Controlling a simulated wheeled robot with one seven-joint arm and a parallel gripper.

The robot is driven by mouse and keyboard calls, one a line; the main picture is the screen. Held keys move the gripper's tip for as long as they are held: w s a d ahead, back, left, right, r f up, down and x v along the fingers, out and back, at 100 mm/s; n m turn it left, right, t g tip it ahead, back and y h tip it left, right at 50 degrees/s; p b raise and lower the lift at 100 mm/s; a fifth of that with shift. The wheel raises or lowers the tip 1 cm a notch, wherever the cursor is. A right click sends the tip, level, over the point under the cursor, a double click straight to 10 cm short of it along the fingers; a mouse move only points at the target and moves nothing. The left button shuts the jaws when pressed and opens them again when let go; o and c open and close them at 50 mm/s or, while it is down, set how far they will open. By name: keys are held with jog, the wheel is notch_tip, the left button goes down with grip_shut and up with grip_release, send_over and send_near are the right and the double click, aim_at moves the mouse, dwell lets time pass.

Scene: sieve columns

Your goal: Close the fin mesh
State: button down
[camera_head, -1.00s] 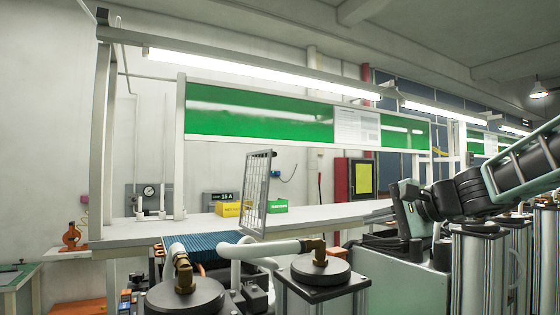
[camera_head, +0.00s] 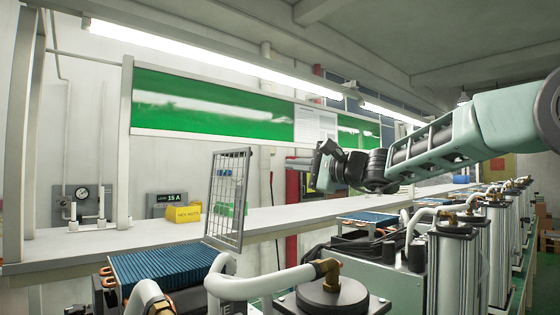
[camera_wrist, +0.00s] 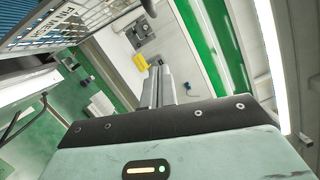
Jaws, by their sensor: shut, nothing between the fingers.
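The fin mesh (camera_head: 229,198) is a grey framed wire grid. In the head view it stands upright, swung up above the right side of a block of blue fins (camera_head: 160,276). In the wrist view the fingers (camera_wrist: 158,72) are together and empty, right of the mesh.
A long white bench (camera_head: 270,222) runs behind the mesh, with a yellow box (camera_head: 183,213) and a green box on it. White pipes with a brass elbow (camera_head: 328,270) stand in front. More blue-finned units (camera_head: 370,217) and metal columns (camera_head: 452,275) line the right.

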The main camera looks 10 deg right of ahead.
jog(key=w+a+r+p, duration=0.2)
jog(key=w+a+p, duration=0.1)
jog(key=a+p, duration=0.4)
jog(key=shift+a, duration=1.2)
jog(key=shift+f, duration=0.1)
